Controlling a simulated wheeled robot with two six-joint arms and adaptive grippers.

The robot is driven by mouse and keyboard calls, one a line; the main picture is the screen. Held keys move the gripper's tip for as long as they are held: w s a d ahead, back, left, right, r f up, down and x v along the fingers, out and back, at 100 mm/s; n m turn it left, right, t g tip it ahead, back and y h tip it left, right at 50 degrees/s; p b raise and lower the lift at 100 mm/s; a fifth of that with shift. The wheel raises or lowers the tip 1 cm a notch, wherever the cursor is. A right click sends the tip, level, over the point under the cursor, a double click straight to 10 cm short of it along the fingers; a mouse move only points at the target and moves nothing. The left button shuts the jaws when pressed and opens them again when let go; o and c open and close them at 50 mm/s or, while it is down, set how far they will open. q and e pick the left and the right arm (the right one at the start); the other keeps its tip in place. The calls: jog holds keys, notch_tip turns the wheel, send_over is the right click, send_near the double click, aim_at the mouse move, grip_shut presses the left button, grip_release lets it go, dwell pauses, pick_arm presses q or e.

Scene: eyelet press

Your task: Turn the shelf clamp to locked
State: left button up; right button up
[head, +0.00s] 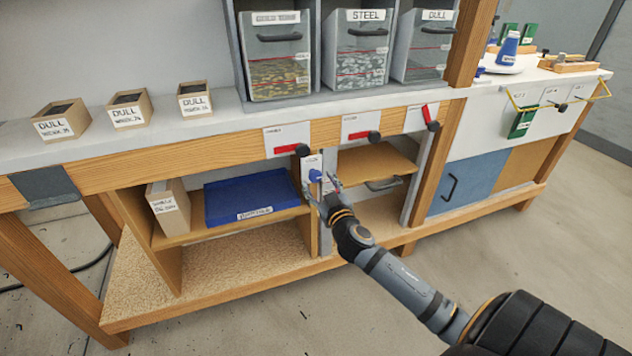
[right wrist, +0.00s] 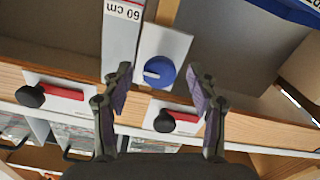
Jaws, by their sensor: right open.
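The shelf clamp is a round blue knob (head: 315,176) on a white plate on the upright between two shelf bays under the bench. In the right wrist view the clamp knob (right wrist: 159,73) shows a white pointer mark toward the picture's left. My right gripper (head: 328,194) is at the front of the upright, close to the knob. In the right wrist view the open fingers of the right gripper (right wrist: 160,92) stand either side of the knob's line, with nothing between them; I cannot tell if they touch it. My left gripper is not in view.
A blue tray (head: 250,197) and a cardboard box (head: 169,207) sit on the left shelf. A wooden shelf (head: 375,162) is right of the upright. Black knobs with red bars (head: 303,150) stick out of the bench edge above. Labelled bins (head: 275,55) stand on the bench.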

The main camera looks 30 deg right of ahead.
jog(key=shift+x, duration=1.25)
jog(key=shift+c, duration=0.5)
jog(key=c, duration=1.1)
